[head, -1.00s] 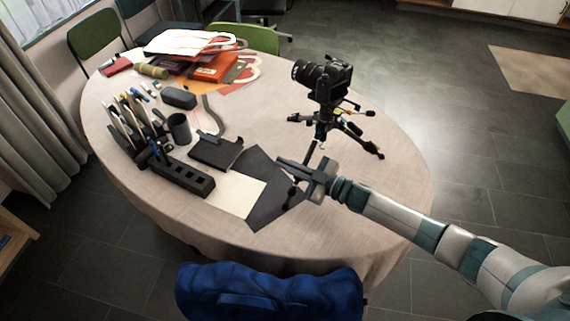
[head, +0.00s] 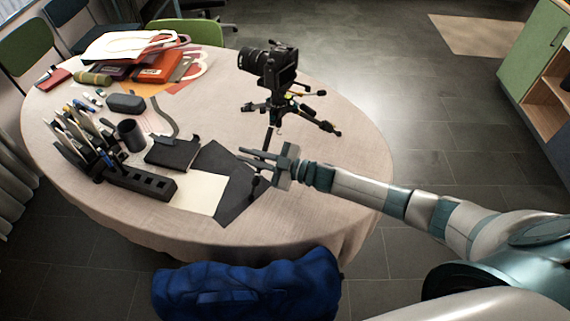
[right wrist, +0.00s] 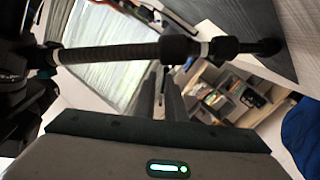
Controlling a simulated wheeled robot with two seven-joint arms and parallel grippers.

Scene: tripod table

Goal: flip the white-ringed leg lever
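A black camera (head: 268,65) stands on a small black tripod (head: 284,103) on the table. Its near leg runs towards me, partly hidden by my right gripper (head: 258,160). In the right wrist view a dark tripod leg (right wrist: 110,54) crosses above the gripper body, with a white ring (right wrist: 205,48) beside a dark collar and another pale ring further left. The lever itself is hard to make out. My right gripper's two fingers (right wrist: 160,92) are apart, with a gap between them and nothing seen held. Whether they touch the leg is unclear. My left gripper is out of view.
The round table (head: 330,180) is clear right of the tripod. Left of the gripper lie a dark sheet (head: 225,190), a pale sheet (head: 200,193), a black organiser (head: 140,182) and a cup (head: 131,136).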

